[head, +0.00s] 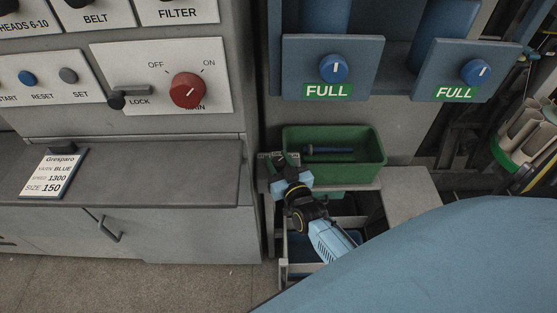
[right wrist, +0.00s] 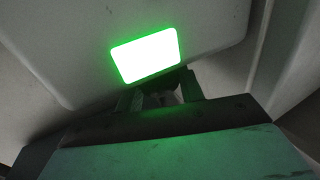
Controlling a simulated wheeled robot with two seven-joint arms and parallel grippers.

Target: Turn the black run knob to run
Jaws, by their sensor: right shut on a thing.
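My right gripper (head: 281,163) is at a small grey plate at the left end of the green bin, beside the grey cabinet. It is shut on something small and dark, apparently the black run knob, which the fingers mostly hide. Its pointing direction cannot be read. In the right wrist view the fingers (right wrist: 160,98) close on a small part just below a glowing green lamp (right wrist: 145,54). My left gripper is not in view.
A green bin (head: 372,158) holding a dark blue rod stands right of my gripper. The grey cabinet (head: 190,222) is on the left, with a red main knob (head: 187,90) above its ledge. Blue panels (head: 300,55) with blue knobs are above the bin.

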